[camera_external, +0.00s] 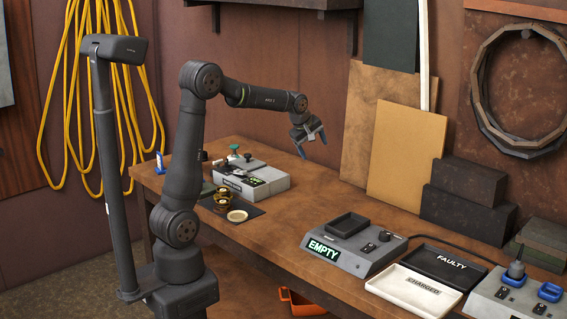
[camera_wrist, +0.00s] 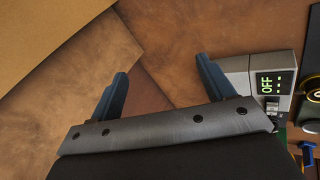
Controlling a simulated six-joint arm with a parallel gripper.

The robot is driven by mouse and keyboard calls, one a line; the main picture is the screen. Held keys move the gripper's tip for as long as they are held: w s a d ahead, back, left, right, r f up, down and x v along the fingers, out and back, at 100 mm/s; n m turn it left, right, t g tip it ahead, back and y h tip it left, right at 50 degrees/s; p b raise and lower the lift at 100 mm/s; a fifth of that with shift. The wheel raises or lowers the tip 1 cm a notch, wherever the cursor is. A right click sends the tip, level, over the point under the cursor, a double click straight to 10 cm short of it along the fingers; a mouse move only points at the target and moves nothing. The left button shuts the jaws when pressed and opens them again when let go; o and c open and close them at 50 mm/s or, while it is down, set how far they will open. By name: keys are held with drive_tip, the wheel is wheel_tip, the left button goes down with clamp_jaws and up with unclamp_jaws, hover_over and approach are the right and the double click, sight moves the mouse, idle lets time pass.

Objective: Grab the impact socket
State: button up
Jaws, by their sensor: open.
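My gripper (camera_external: 313,143) is open and empty, raised above the workbench, to the right of the grey box with a lit display. Its two blue fingers also show in the wrist view (camera_wrist: 162,68), spread apart with only bare surface between them. I cannot pick out the impact socket for certain. Several small dark and brass-coloured round parts (camera_external: 222,195) stand on a black mat at the left of the bench, partly behind my arm. In the wrist view a dark part with a gold ring (camera_wrist: 314,95) is cut off at the right edge.
The grey box (camera_external: 250,178) reads OFF in the wrist view (camera_wrist: 262,78). A charger (camera_external: 352,247) reading EMPTY, a white CHARGED tray (camera_external: 400,292) and a black FAULTY tray (camera_external: 450,264) stand to the right. Boards lean on the wall. The bench middle is clear.

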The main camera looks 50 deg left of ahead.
drive_tip(key=shift+c, duration=1.3)
drive_tip(key=shift+a, duration=0.1)
